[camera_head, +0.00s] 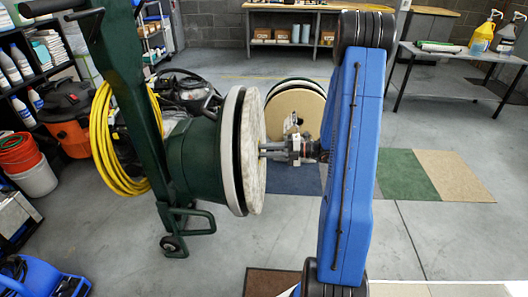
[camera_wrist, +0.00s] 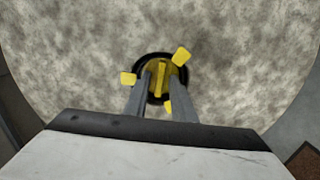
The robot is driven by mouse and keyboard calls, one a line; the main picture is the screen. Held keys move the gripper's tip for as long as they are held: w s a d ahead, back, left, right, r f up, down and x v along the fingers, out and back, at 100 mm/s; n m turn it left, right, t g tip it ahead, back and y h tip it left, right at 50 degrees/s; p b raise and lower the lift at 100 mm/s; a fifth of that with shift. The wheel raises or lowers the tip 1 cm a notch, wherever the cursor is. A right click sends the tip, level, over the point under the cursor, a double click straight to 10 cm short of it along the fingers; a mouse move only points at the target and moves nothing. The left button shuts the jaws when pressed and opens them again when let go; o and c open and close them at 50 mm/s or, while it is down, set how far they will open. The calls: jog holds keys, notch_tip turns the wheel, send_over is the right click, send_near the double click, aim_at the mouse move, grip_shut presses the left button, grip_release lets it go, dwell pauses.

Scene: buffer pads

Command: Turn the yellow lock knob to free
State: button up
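The floor buffer (camera_head: 192,155) is tipped back so its round, mottled pale pad (camera_head: 252,165) faces right, toward my gripper. In the wrist view the pad (camera_wrist: 70,60) fills most of the picture. The yellow lock knob (camera_wrist: 160,78) sits in a dark round hole at the pad's centre, its bar close to upright in the picture. Several yellow tabs (camera_wrist: 181,56) stand around it. My gripper (camera_wrist: 159,82) has its two fingers apart, one on each side of the knob bar, with a gap visible. In the head view the gripper (camera_head: 262,151) reaches the pad's centre; the knob is hidden there.
Another round pad (camera_head: 297,105) stands behind the gripper. An orange and black vacuum (camera_head: 68,115) and shelves are at left. A table (camera_head: 460,52) with bottles is at right.

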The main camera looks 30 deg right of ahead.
grip_shut()
jog(key=shift+n, duration=3.5)
jog(key=n, duration=0.6)
jog(key=shift+n, duration=0.4)
